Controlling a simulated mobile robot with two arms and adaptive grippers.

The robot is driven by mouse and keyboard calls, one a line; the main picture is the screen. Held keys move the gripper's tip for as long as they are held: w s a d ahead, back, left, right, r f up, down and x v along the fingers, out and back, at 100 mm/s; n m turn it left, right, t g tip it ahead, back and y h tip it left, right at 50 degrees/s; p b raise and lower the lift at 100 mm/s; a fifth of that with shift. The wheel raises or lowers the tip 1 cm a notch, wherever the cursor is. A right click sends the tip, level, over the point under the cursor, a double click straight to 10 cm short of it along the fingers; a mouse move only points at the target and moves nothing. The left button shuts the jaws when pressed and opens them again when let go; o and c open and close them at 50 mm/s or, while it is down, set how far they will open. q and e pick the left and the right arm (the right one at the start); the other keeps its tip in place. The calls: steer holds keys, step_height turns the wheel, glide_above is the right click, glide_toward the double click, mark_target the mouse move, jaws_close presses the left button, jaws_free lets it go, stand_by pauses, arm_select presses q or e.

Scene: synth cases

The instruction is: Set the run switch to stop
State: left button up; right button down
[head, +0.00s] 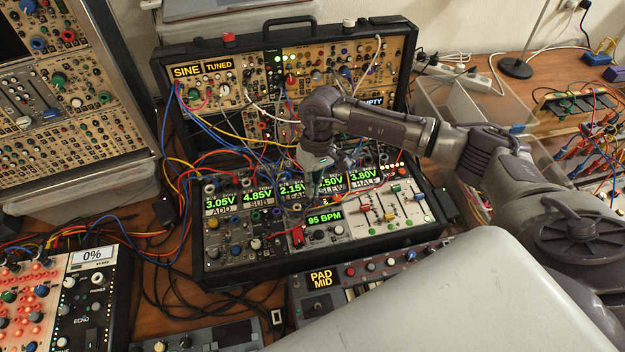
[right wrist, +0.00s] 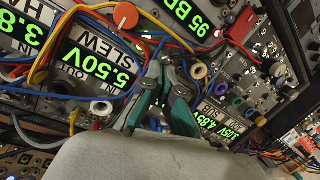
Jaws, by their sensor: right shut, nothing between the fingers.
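The open synth case (head: 318,262) stands mid-table with lit voltage displays and a "95 BPM" display (head: 324,216). A red part (head: 298,236) sits left of and below that display; it may be the run switch, but its label and position are too small to read. In the right wrist view a red part (right wrist: 241,27) shows near the upside-down BPM display (right wrist: 184,14). My right gripper (head: 342,170) is over the voltage displays, behind the BPM display. Its green fingers (right wrist: 160,82) are shut and empty, among cables, apart from the red part. My left gripper is not in view.
Patch cables (head: 222,135) loop over the case and around my right gripper. An orange knob (right wrist: 125,15) and the "SLEW" display (right wrist: 97,66) lie near the fingers. A keyboard with a "PAD MID" display (head: 321,279) stands in front. Another synth rack (head: 75,110) is at the left.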

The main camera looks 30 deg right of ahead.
steer(key=shift+s+t+b, duration=0.1)
steer(key=shift+t+b, duration=0.2)
steer(key=shift+b, duration=0.35)
steer(key=shift+s+t+b, duration=0.15)
steer(key=shift+t+b, duration=0.35)
steer(key=shift+b, duration=0.4)
steer(key=b, duration=0.2)
steer(key=s+t+b, duration=0.1)
steer(key=b, duration=0.2)
steer(key=shift+s+a+r+h, duration=0.15)
steer(key=shift+a+r+h, duration=0.05)
steer(key=shift+h, duration=0.1)
steer(key=shift+r+p, duration=0.3)
steer(key=shift+r, duration=0.1)
steer(key=shift+r, duration=0.7)
